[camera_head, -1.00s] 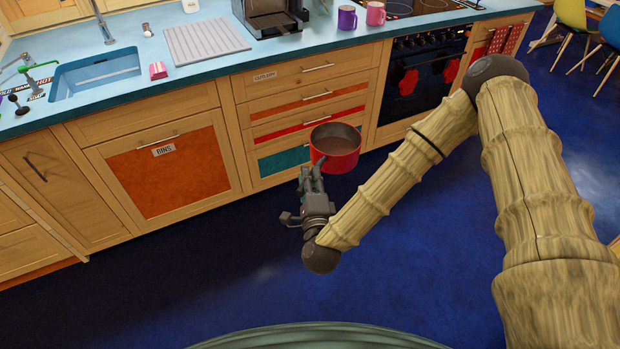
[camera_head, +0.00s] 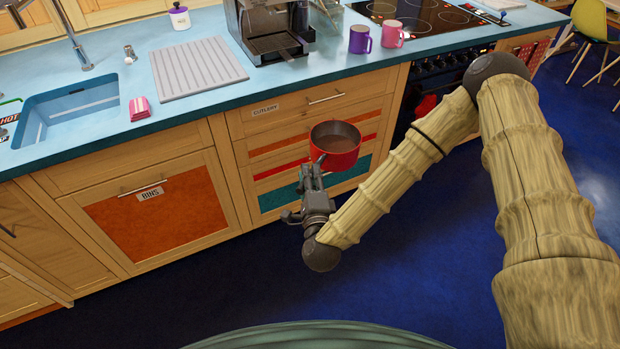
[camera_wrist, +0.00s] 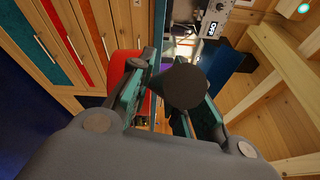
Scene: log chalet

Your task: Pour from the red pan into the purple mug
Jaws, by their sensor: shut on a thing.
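The red pan (camera_head: 338,158) is upright in the head view, with brown liquid inside. My gripper (camera_head: 312,178) is shut on the pan's handle and holds the pan in front of the drawers, below the counter top. In the wrist view the dark handle (camera_wrist: 184,87) sticks up between the fingers, and part of the red pan (camera_wrist: 122,68) shows behind them. The purple mug (camera_head: 360,40) stands upright on the blue counter near its front edge, behind and above the pan. Its inside cannot be made out.
A pink mug (camera_head: 392,34) stands just right of the purple mug. A coffee machine (camera_head: 272,32) stands to its left and a hob (camera_head: 428,18) behind. A grey draining mat (camera_head: 198,68) lies on the counter (camera_head: 330,72). The counter front and drawers are close beyond the pan.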

